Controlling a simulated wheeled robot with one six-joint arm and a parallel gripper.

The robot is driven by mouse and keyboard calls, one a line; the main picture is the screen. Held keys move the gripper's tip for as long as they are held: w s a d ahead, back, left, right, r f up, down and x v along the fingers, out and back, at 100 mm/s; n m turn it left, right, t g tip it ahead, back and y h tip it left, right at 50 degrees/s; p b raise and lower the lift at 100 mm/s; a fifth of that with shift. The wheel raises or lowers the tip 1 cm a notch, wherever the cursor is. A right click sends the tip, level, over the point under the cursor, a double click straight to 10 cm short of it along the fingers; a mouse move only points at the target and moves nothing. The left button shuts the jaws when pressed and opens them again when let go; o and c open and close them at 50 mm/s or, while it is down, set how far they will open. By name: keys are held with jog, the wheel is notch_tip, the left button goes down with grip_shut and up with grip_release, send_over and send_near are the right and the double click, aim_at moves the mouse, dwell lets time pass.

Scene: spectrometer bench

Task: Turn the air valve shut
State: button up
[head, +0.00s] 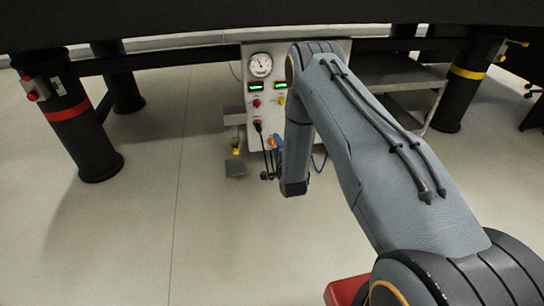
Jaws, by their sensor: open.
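A pale control panel (244,120) stands under the bench edge, with a round white gauge (261,65), two green-lit displays and red and yellow knobs. I cannot tell for sure which fitting is the air valve. A small orange part (272,141) low on the panel, beside a blue hose (320,163), may belong to it. My arm covers the panel's middle and right. My gripper (267,175) shows as small dark parts left of my wrist, low in front of the panel. It is open, and no object shows between its fingers. Whether it touches anything is unclear.
The dark bench (180,22) spans the top on thick black legs, one red-banded (75,115) at left and one yellow-banded (455,95) at right. A grey shelf cart (400,75) stands right of the panel. The floor at left is clear.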

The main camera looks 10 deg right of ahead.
jog(key=m+t+b, duration=0.2)
jog(key=b, duration=0.1)
send_near(272, 144)
jog(key=w, duration=0.1)
jog(key=shift+w+d+b, duration=0.1)
jog(key=shift+w+b, duration=1.75)
jog(key=shift+w, duration=2.1)
jog(key=c, duration=1.1)
jog(key=shift+o, duration=0.2)
